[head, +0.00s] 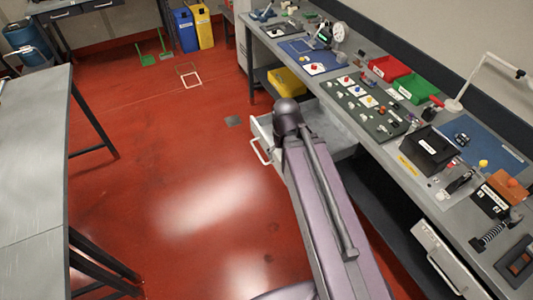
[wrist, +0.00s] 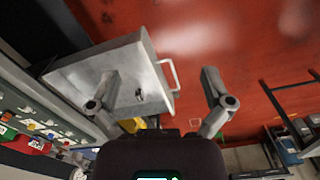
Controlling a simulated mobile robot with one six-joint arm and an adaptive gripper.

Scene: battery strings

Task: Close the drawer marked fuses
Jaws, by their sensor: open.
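A pale grey drawer (head: 262,127) stands pulled out from under the workbench, with its bar handle (head: 262,151) over the red floor. No label reading fuses is legible on it. The wrist view shows the open drawer (wrist: 85,78) with a small item inside and its handle (wrist: 174,76) at the right end. My gripper (wrist: 160,97) is open and empty. One finger appears over the drawer and the other over the floor beyond the handle; whether either touches cannot be told. My arm hides part of the drawer in the head view, and my gripper is hidden there.
A second drawer (head: 445,262) with a handle sits under the bench at lower right. The workbench (head: 375,150) carries bins, boards and tools. A yellow bin (head: 286,82) is beyond the open drawer. A grey table (head: 35,160) stands left; the floor between is clear.

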